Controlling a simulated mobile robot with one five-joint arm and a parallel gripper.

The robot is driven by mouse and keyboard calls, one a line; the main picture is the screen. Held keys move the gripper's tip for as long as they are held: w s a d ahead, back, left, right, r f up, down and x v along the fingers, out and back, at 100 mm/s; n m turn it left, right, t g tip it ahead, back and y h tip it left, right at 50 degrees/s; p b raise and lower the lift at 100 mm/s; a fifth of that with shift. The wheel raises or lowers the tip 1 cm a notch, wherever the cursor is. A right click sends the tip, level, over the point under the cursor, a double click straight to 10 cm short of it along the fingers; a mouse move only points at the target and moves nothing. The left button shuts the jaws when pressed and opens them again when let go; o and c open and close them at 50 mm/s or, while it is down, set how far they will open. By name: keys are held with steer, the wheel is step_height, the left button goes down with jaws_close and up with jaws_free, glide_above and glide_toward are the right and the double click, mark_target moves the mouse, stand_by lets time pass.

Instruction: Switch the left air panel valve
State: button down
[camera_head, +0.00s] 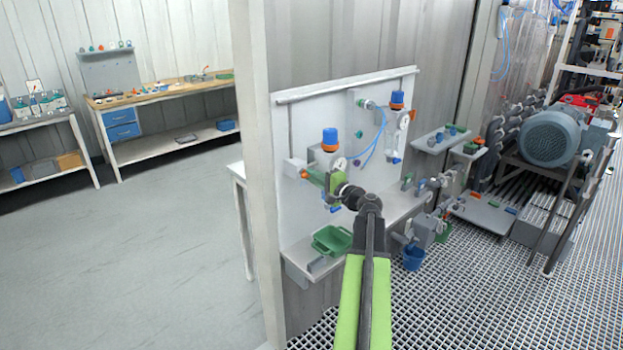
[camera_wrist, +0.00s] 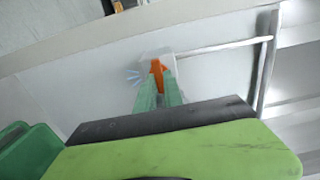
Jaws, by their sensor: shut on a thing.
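The left air panel valve has an orange handle (camera_wrist: 157,68) on a pale grey body. In the wrist view the handle sits between the two green fingertips of my gripper (camera_wrist: 161,80), which are closed on it. In the head view the grey valve body (camera_head: 293,168) is at the left edge of the white air panel (camera_head: 297,122). My gripper (camera_head: 308,175) reaches it from the right, and its fingers hide most of the handle there. A blue-topped regulator (camera_head: 329,140) with a round gauge is just above and right of my gripper.
A green bin (camera_head: 332,241) stands on the shelf below the panel. A second blue-topped regulator (camera_head: 397,98) with blue tubing is at the upper right. A pale post (camera_head: 257,160) stands close left of the panel. The grey floor farther left is clear.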

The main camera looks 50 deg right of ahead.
steer(key=shift+d+r, duration=0.1)
stand_by(0.3)
steer(key=c, duration=1.5)
jaws_free()
steer(key=shift+c, duration=0.2)
steer(key=shift+o, duration=0.4)
steer(key=s+a, duration=0.1)
steer(key=s, duration=1.6)
steer(key=shift+s+a, duration=0.15)
steer(key=shift+a, duration=0.05)
